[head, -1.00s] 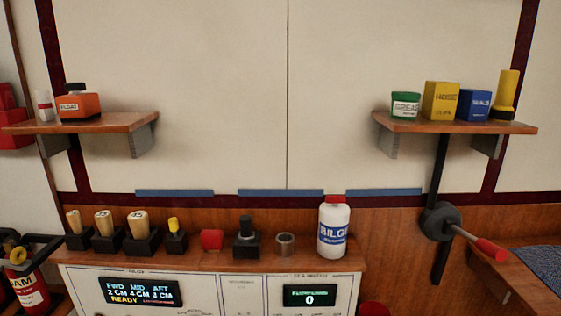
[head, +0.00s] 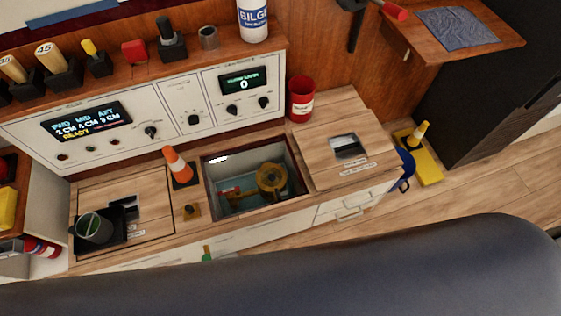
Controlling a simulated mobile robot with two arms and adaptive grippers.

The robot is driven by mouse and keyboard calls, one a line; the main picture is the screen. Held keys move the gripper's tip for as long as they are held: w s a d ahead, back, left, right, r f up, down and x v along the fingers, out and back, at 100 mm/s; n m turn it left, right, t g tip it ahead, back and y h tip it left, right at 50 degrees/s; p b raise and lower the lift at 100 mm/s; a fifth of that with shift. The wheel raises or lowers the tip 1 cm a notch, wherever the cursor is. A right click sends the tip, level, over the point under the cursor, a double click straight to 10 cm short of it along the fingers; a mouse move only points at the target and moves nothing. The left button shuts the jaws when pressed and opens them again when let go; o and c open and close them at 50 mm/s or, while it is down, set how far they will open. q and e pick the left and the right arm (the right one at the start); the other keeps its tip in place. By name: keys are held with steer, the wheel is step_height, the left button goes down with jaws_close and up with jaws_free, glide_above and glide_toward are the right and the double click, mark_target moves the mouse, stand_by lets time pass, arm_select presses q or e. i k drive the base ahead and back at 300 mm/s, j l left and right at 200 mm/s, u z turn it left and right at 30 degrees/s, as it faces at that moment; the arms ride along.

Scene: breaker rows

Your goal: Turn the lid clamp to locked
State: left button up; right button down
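No part is clearly readable as the lid clamp. A small brass-coloured knob on a dark base (head: 191,211) sits on the wooden strip left of an open well (head: 212,203); I cannot tell whether it is the clamp or how it is set. A wooden lid (head: 152,232) with a dark cutout lies left of the well. Another wooden lid (head: 318,148) with a recessed square opening and small labels lies to the right. Inside the well are a round brass fitting (head: 272,178) and a small red part (head: 230,192). Neither of my grippers is in view.
A red can (head: 301,100) stands behind the right lid. A control panel (head: 178,88) runs behind. A yellow floor stand (head: 428,165) is at right.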

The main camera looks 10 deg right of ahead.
mark_target(279, 195)
steer(key=j+z, duration=0.2)
steer(key=l+u, duration=0.3)
steer(key=l, duration=0.25)
steer(key=l+u, duration=0.35)
steer(key=l, duration=0.25)
steer(key=k+l+u, duration=0.1)
steer(key=l+u, duration=0.2)
steer(key=l, duration=0.25)
steer(key=j+z, duration=0.45)
steer(key=z, duration=0.25)
steer(key=k+j+z, duration=0.1)
steer(key=z, duration=0.25)
steer(key=k+j+z, duration=0.1)
steer(key=j, duration=0.3)
steer(key=k+j, duration=0.2)
steer(key=j, duration=0.15)
steer(key=k+j+z, duration=0.15)
steer(key=j, duration=0.25)
steer(key=k+j, duration=0.15)
steer(key=j, duration=0.2)
steer(key=k+j+z, duration=0.15)
steer(key=j, duration=0.25)
